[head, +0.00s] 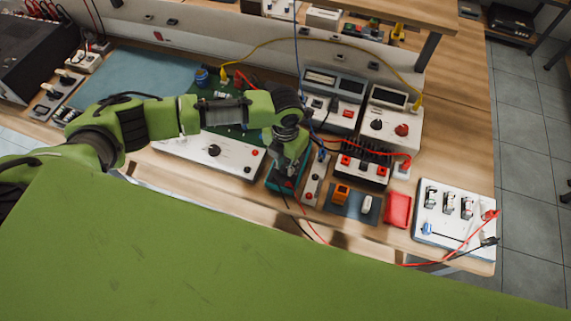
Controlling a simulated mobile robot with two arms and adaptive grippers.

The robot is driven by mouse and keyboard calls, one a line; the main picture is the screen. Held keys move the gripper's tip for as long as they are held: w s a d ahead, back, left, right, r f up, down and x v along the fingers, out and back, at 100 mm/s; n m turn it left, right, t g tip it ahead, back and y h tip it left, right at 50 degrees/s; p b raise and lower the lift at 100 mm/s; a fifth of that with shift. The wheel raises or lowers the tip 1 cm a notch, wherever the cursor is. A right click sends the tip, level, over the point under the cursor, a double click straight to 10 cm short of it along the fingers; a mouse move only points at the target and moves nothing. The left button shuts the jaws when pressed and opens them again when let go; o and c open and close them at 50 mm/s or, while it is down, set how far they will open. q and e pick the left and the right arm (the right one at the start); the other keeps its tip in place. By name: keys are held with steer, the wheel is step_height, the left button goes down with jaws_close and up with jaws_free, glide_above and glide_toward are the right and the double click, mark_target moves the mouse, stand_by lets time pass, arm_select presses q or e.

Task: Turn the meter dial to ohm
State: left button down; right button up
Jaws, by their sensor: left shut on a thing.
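A small teal-green handheld meter (274,185) lies on the workbench in the middle of the head view. My left arm comes in from the left, and my left gripper (289,168) points down onto the meter's face. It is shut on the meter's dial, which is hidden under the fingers. The dial's pointer and its markings cannot be read from here. My right gripper does not show.
A white panel (180,146) with a black knob lies left of the meter. A white strip (315,179) lies close to its right. Bench instruments (392,125) with red and yellow leads stand behind. A red tray (398,209) and a switch board (455,216) lie farther right.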

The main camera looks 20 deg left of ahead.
mark_target(286, 167)
arm_select(q)
steer(key=m, duration=0.3)
steer(key=shift+b, duration=0.3)
steer(key=shift+m, duration=0.5)
steer(key=c, duration=1.9)
jaws_free()
steer(key=shift+r, duration=0.15)
step_height(286, 167, up, 12)
steer(key=shift+f, duration=0.1)
